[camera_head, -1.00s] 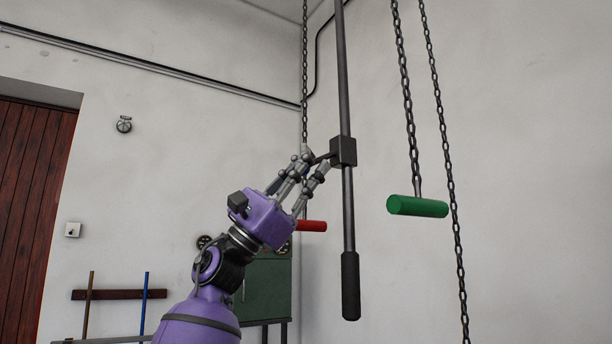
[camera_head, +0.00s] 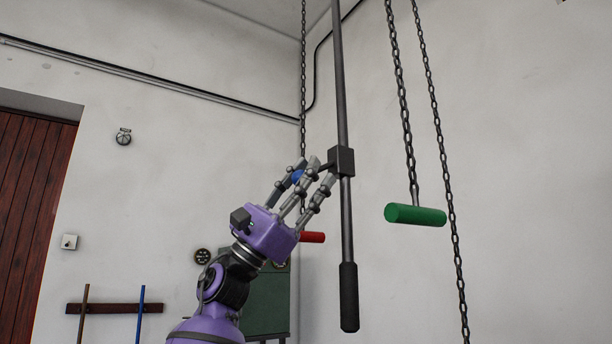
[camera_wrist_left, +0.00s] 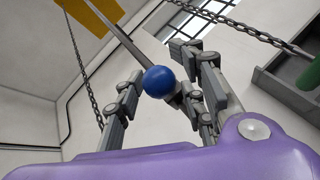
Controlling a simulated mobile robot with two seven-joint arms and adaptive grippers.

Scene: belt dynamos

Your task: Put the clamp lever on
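A black clamp block (camera_head: 341,161) sits on a hanging grey rod (camera_head: 346,215) with a black grip at its lower end. A short dark lever arm (camera_head: 325,166) sticks out from the block to the left, toward a blue ball knob (camera_head: 297,176) among my fingers. My left gripper (camera_head: 309,172) is raised beside the block, its fingers spread around the knob. In the left wrist view the blue knob (camera_wrist_left: 159,81) sits between the open fingers, with a gap to the left-hand finger. Fingers hide part of the lever. My right gripper is not in view.
A green handle (camera_head: 415,215) hangs on a chain right of the rod, with another chain (camera_head: 449,190) beside it. A red handle (camera_head: 312,238) hangs behind my gripper. A green cabinet (camera_head: 268,300) stands by the wall. A yellow part (camera_wrist_left: 92,14) shows overhead.

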